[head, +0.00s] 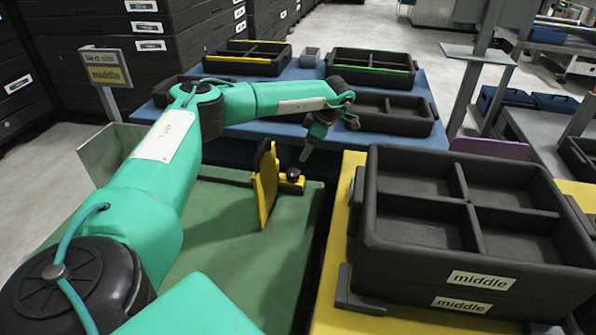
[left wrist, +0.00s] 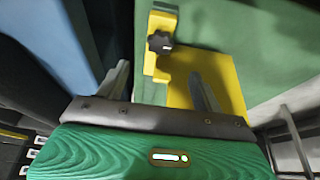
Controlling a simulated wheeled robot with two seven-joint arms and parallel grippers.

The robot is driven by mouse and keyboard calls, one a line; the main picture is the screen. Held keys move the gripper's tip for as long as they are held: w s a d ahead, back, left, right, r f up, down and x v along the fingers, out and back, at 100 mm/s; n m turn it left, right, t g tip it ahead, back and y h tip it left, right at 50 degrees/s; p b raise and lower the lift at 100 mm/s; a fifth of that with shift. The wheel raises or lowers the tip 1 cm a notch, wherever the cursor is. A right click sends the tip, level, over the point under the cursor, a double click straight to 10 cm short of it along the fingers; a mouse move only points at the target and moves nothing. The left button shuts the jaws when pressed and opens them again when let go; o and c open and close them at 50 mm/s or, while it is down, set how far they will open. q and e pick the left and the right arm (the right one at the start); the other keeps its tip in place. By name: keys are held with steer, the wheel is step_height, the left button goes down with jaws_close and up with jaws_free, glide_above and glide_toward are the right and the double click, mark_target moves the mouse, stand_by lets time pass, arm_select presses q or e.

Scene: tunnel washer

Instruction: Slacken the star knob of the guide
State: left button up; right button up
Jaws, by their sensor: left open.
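The guide is a yellow upright plate (head: 266,190) with a yellow foot, standing on the green surface (head: 228,215) in the head view. Its dark star knob (head: 293,174) sits on the foot, to the right of the plate. In the left wrist view the black knob (left wrist: 160,41) shows on the yellow bracket, with part of the plate (left wrist: 232,82) to its right. My left gripper (head: 307,150) is open and empty, just above the knob in the head view. In the wrist view its fingers (left wrist: 160,72) are spread, with the knob beyond and between them. My right gripper is out of view.
A stack of black divided trays (head: 465,235) marked "middle" stands on a yellow surface at the right. More divided trays (head: 372,68) lie on a blue table (head: 300,72) behind. A sign (head: 105,75) stands at the left. The green surface left of the guide is clear.

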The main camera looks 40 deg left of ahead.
mark_target(294, 172)
arm_select(q)
steer(key=b+x, duration=0.2)
steer(key=x, duration=0.8)
steer(key=shift+f+b, duration=0.2)
steer(key=shift+b, duration=0.2)
steer(key=c, duration=1)
